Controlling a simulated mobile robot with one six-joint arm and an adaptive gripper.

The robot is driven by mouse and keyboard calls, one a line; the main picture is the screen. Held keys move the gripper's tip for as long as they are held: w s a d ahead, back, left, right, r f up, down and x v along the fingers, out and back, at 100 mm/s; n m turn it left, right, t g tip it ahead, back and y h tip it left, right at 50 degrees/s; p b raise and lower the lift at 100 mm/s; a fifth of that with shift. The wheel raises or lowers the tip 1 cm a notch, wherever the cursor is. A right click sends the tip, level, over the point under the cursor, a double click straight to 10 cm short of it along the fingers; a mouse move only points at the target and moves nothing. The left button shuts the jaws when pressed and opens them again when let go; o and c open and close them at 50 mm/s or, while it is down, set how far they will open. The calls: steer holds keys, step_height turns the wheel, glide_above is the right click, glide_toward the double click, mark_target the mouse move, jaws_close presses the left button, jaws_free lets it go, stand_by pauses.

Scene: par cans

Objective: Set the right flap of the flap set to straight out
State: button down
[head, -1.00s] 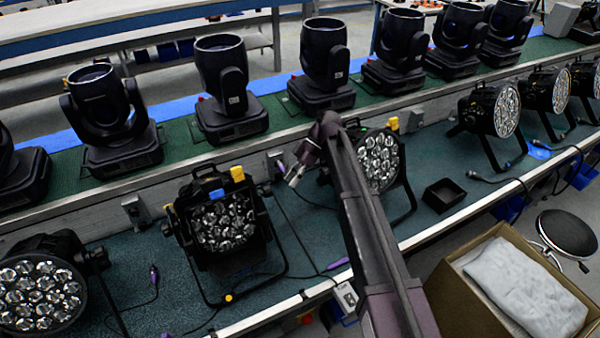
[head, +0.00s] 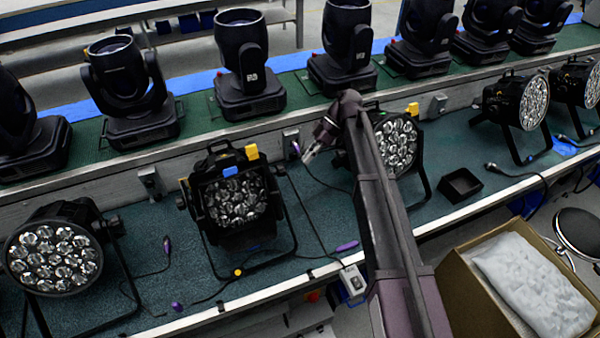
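The likely flap set is on the black par can (head: 237,203) left of centre, facing me on the green bench with a dark frame around its lens cluster. A yellow tab (head: 251,152) and a blue tab (head: 231,171) sit at its top. Its right flap cannot be told apart clearly from the dark frame and stand. My gripper (head: 308,154) hangs in front of the back rail, up and right of this can, apart from it in the picture. Its fingers are small and I cannot tell their opening. Nothing shows held.
Another par can (head: 398,143) stands partly behind my arm, and one (head: 53,260) stands at the left. Moving-head lamps (head: 248,65) line the raised back shelf. Cables and a small black tray (head: 461,185) lie on the bench. A cardboard box (head: 462,300) stands front right.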

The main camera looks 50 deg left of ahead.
steer(key=s+d+r+n+t+y+p, duration=0.1)
steer(key=s+d+t+y+p, duration=0.4)
steer(key=s+d+t, duration=0.3)
steer(key=s+d, duration=0.2)
steer(key=s, duration=0.1)
steer(key=shift+s+r+y, duration=0.3)
steer(key=shift+r, duration=0.1)
steer(key=shift+f, duration=0.15)
steer(key=b, duration=0.9)
glide_toward(278, 202)
step_height(278, 202, down, 4)
steer(key=s, duration=0.3)
steer(key=shift+w+a+f+b, duration=0.15)
steer(key=shift+w+a+f, duration=0.15)
steer(key=shift+a, duration=0.25)
steer(key=shift+w+a+f+b, duration=0.25)
steer(key=shift+w+a, duration=0.15)
steer(key=shift+a, duration=0.1)
steer(key=shift+w+a+f+b, duration=0.1)
steer(key=shift+w+a+f, duration=0.2)
steer(key=shift+a, duration=0.25)
